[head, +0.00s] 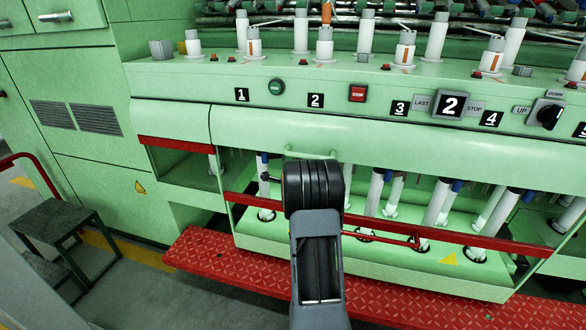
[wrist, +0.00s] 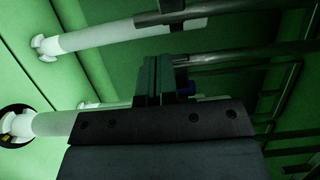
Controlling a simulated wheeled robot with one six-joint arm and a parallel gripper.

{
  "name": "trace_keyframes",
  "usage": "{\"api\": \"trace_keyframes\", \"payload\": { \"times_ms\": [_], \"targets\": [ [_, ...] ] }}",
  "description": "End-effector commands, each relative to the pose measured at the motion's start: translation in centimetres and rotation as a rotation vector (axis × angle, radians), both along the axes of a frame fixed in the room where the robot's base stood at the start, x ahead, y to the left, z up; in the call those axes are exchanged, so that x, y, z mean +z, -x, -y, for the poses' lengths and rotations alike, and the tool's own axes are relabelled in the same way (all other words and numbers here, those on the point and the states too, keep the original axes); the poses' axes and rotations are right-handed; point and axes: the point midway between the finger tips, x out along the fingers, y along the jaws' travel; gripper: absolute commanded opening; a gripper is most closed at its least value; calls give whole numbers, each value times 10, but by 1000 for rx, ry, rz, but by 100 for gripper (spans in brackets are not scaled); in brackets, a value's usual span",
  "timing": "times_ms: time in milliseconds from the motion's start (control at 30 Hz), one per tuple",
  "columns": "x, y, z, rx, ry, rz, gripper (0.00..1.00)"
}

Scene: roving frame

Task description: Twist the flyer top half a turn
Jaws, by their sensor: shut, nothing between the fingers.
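My gripper (wrist: 158,80) shows in the wrist view with its two dark fingers together and nothing visible between them. In the head view my arm covers it. A small blue part (wrist: 185,90) sits just right of the fingers in the wrist view; contact cannot be told. White tubes with dark metal upper parts lie across the wrist view, one (wrist: 125,35) above the fingers. In the head view white tubes with blue upper parts (head: 457,186) stand in a row in the green machine's lower bay. I cannot tell which blue part is the task's flyer top.
A red rail (head: 480,240) runs across the bay, above a red tread-plate step (head: 205,255). The green panel (head: 440,147) overhangs the bay, below numbered controls and a red stop button (head: 358,93). A dark step stool (head: 55,228) stands at left.

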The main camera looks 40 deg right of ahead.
Motion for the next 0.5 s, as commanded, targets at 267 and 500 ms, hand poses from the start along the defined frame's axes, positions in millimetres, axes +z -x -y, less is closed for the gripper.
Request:
{"api": "trace_keyframes", "payload": {
  "times_ms": [267, 500],
  "targets": [
    [0, 0, 0, 0, 0, 0, 0],
    [-1, 6, -5, 1, 1, 1, 0]
  ]
}}
